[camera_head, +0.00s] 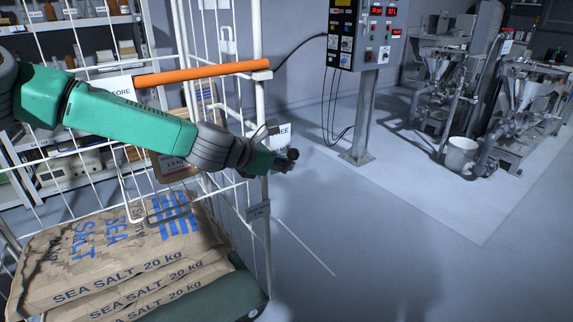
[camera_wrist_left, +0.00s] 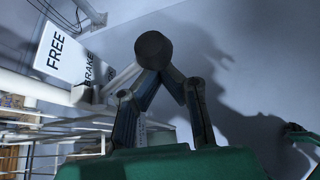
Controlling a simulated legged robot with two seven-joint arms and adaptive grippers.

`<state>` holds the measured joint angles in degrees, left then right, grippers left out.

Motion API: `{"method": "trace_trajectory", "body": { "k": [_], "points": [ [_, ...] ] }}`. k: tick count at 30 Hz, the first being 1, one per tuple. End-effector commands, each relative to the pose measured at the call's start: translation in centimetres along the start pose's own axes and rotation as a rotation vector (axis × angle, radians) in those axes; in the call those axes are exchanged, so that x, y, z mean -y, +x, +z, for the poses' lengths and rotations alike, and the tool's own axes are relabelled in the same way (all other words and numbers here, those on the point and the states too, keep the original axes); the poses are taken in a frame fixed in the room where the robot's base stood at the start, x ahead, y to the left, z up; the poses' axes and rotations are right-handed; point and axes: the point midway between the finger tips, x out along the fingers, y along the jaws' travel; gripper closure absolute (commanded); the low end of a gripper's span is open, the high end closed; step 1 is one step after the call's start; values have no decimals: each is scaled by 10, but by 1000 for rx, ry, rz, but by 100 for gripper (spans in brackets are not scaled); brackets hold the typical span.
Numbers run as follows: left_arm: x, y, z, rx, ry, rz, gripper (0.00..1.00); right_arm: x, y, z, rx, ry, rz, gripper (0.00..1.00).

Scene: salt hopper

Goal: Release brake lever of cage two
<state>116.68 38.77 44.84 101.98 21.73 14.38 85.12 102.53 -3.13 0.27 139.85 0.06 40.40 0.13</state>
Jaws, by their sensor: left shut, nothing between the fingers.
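The cage (camera_head: 258,215) is a white wire roll cage with an orange bar, on the left in the head view. The brake lever's black ball knob (camera_head: 293,154) shows beside the cage's corner post; it also shows in the left wrist view (camera_wrist_left: 153,48), with a pale rod running down-left from it. My left gripper (camera_head: 281,163) is shut, its fingertips meeting right at the knob in the wrist view (camera_wrist_left: 165,70). Nothing is between the fingers; I cannot tell whether they touch the knob. A white sign reading FREE (camera_wrist_left: 61,53) and a BRAKE label (camera_wrist_left: 90,72) are beside the lever.
Stacked sea salt sacks (camera_head: 110,262) lie in the cage under my left arm. A control box (camera_head: 364,34) on a post stands behind. A white bucket (camera_head: 461,155) and hopper machines (camera_head: 523,95) are at the right. The floor (camera_head: 400,240) right of the cage is clear.

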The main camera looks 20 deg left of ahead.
Motion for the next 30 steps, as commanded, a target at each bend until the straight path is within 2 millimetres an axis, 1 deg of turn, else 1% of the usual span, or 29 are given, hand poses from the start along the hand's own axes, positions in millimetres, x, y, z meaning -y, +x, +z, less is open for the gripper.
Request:
{"method": "trace_trajectory", "body": {
  "k": [17,20,22,27,28,30],
  "points": [
    [-2,0,0,1,1,3,100,0,0,0,0,0,0,60],
    [-2,3,-6,1,1,3,100,0,6,0,0,0,0,60],
    [-2,8,-14,0,0,2,100,0,13,1,0,0,0,60],
    [-4,23,-43,-2,-3,1,100,0,39,2,0,0,0,60],
    [-5,19,-43,-1,-3,1,100,0,38,2,1,0,0,60],
    [-6,-7,-34,3,-3,0,100,0,28,3,3,0,0,60]
  ]
}}
